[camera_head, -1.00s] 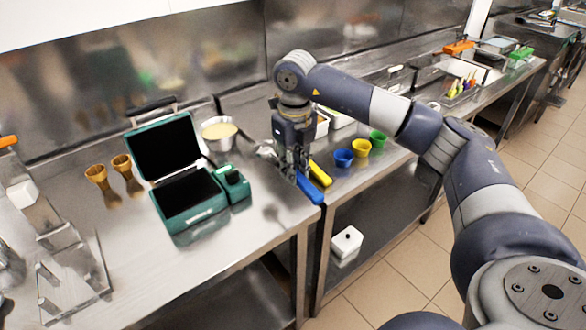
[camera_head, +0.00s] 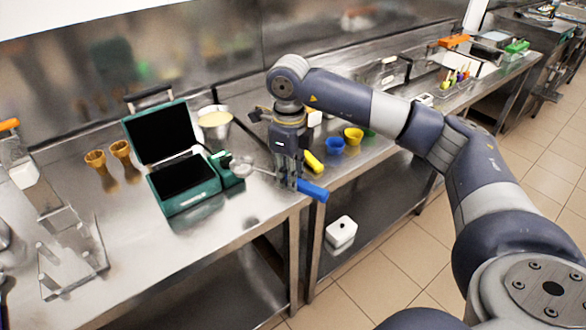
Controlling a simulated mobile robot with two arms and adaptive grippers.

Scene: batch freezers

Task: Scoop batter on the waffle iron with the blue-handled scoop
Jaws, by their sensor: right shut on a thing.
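The blue-handled scoop (camera_head: 313,190) is held in my right gripper (camera_head: 289,182), which is shut on it. Its handle points right and its metal bowl points left, beside the waffle iron. The teal waffle iron (camera_head: 184,205) stands open on the steel table, its lid tilted back and its dark lower plate facing up. A metal pot of pale yellow batter (camera_head: 215,119) stands behind and right of the iron. My left gripper is not in view.
A yellow-handled tool (camera_head: 314,162) lies right of my gripper. Blue (camera_head: 335,146) and yellow (camera_head: 353,136) cups stand further right. Two waffle cones (camera_head: 96,160) stand left of the iron, near a clear stand (camera_head: 75,262). The table front is clear.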

